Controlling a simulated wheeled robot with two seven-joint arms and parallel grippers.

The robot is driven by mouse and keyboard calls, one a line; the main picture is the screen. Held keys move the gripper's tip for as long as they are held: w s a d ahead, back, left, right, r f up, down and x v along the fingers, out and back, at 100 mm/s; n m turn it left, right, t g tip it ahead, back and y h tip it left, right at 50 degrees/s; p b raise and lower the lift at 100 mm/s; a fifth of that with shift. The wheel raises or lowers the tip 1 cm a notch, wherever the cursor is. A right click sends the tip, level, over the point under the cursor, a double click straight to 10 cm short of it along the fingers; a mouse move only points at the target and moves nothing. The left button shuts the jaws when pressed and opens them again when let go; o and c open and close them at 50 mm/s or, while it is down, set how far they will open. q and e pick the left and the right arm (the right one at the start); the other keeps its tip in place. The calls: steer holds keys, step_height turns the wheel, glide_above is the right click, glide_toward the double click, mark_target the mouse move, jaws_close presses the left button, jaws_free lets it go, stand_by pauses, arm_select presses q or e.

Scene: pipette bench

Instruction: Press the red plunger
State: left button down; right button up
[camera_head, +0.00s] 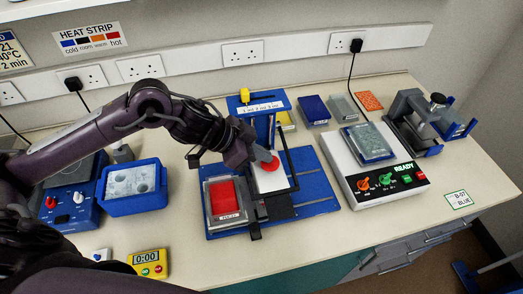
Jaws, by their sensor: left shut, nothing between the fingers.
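The red plunger (271,165) is a round red disc above a white plate (269,182) in a black frame on the blue pipette stand (314,184). My left gripper (266,160) reaches in from the left and is shut and empty. Its tip is at the plunger and covers part of it. I cannot tell whether it touches the plunger or hovers just over it. My right gripper is not in view.
A red tray (224,197) sits left of the plunger on the stand. A blue box (134,189) stands further left, a yellow timer (148,264) in front. A white instrument marked READY (385,183) stands to the right. Bare bench lies at the front right.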

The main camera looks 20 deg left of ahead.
arm_select(q)
steer(key=shift+w+f, duration=0.1)
steer(key=shift+f, duration=0.05)
step_height(320, 180, down, 2)
steer(key=shift+f+b, duration=0.2)
steer(key=shift+b, duration=0.35)
steer(key=shift+s, duration=0.2)
steer(key=shift+f, duration=0.1)
